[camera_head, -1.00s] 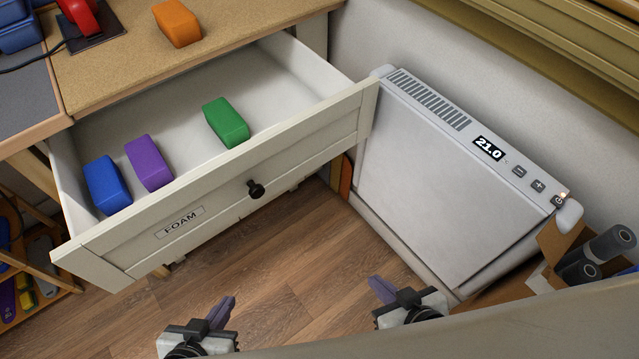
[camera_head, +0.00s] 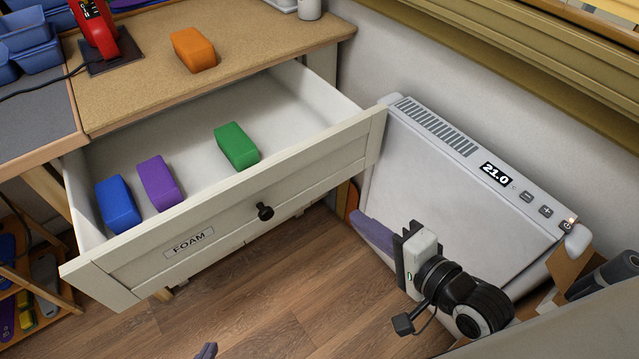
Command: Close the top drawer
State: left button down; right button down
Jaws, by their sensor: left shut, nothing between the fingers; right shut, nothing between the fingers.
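The top drawer (camera_head: 315,160) is white, labelled FOAM, and stands pulled out from under the desk. Its dark round knob (camera_head: 265,212) is on the front panel. Inside lie a blue block (camera_head: 118,203), a purple block (camera_head: 160,183) and a green block (camera_head: 237,146). My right gripper (camera_head: 372,232) is shut and empty, to the right of the knob and apart from the drawer front. Of my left gripper (camera_head: 207,350), only a fingertip shows at the bottom edge, below the drawer and apart from it; the rest is out of frame.
An orange block (camera_head: 194,50) and a red tool (camera_head: 97,30) are on the cork desktop (camera_head: 255,50). A white heater (camera_head: 440,180) reading 21.0 stands right of the drawer, close behind my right gripper. Wooden floor (camera_head: 280,300) lies open before the drawer.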

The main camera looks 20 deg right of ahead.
jog(key=b, duration=0.1)
send_near(310, 177)
jog(key=shift+m, duration=0.3)
jog(key=x, duration=0.5)
jog(key=shift+f, duration=0.15)
jog(key=shift+w+a, duration=0.2)
jog(key=shift+w, duration=0.3)
